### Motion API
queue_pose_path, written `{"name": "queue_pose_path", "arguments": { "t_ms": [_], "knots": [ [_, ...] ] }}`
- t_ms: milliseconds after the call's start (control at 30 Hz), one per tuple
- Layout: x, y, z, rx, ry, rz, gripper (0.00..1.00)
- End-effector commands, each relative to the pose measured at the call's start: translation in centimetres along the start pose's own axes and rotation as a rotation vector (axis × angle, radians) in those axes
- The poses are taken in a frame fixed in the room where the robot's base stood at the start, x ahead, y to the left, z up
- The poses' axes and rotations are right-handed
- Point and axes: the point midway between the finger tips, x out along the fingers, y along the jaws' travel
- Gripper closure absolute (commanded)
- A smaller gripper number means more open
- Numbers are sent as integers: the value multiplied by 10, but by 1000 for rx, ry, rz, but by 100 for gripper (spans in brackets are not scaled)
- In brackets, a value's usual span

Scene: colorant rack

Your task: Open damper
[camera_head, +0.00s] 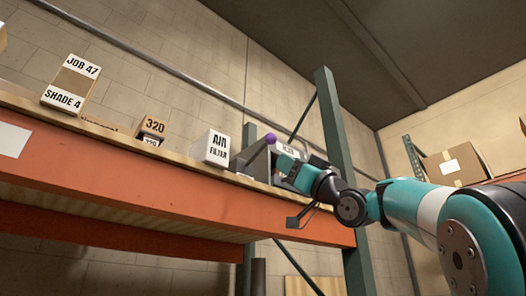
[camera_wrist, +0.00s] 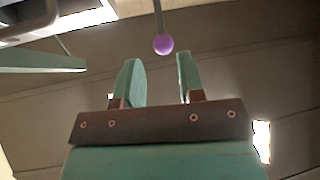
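The damper shows as a grey box (camera_head: 256,158) on the shelf, partly hidden behind my gripper, with a purple ball knob (camera_head: 270,138) near its upper front. In the wrist view the purple knob (camera_wrist: 162,44) sits on the end of a thin grey rod. My gripper (camera_wrist: 158,60) is open, with two green fingers apart and nothing between them. The knob appears just beyond the fingertips, roughly centred on the gap. In the head view my gripper (camera_head: 287,163) is at the shelf's right part, close to the box and slightly right of the knob.
An orange shelf beam (camera_head: 150,190) runs below. A white air filter box (camera_head: 213,148), a brown 320 box (camera_head: 153,129) and a job box (camera_head: 70,83) stand left. A green upright post (camera_head: 336,150) rises close behind my arm. A cardboard box (camera_head: 455,165) is at right.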

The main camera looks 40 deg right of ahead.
Motion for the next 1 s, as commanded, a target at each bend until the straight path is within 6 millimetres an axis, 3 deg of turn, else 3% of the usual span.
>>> {"name": "queue_pose_path", "arguments": {
  "t_ms": [33,100,400,600,933,1000],
  "knots": [
    [19,0,-6,6,1,-5,64],
    [35,0,-5,8,0,-5,64],
    [93,1,-3,4,-1,0,64],
    [109,0,-1,2,-1,1,64],
    [111,0,1,0,-1,2,64],
    [111,0,1,0,-1,2,78]
  ]
}}
